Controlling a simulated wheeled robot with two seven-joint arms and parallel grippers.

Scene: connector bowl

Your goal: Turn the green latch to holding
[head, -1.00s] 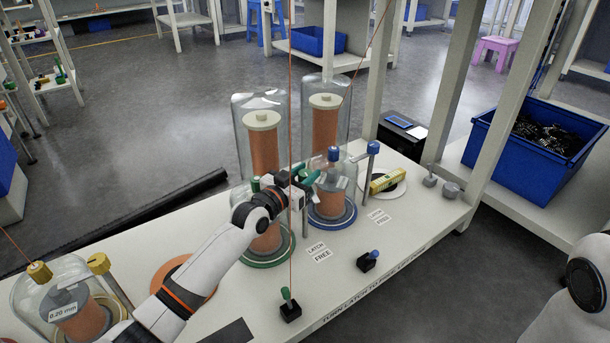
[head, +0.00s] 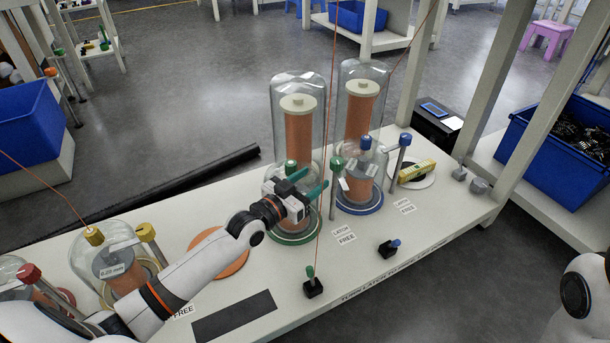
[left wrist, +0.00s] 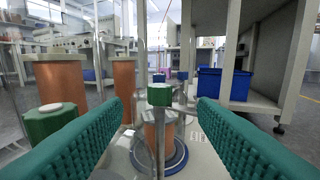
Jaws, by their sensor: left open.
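The green latch (head: 337,163) is a thin upright post with a green head, beside the green-based glass jar; the card (head: 345,237) by its foot reads LATCH FREE. In the left wrist view the green head (left wrist: 160,95) stands ahead, between my open fingers and apart from both. My left gripper (head: 311,182) is open and empty, just left of the post, with its green fingers pointing at it. The green-based jar (head: 298,110) with its copper spool stands behind the gripper and is partly hidden by it. My right gripper is out of view.
The blue-based jar (head: 360,105) and a blue-headed post (head: 404,140) stand to the right. A green-levered black block (head: 312,287) and a blue-levered one (head: 389,248) sit near the front edge. Thin orange cords hang through the space. Yellow-topped jar (head: 94,238) is at left.

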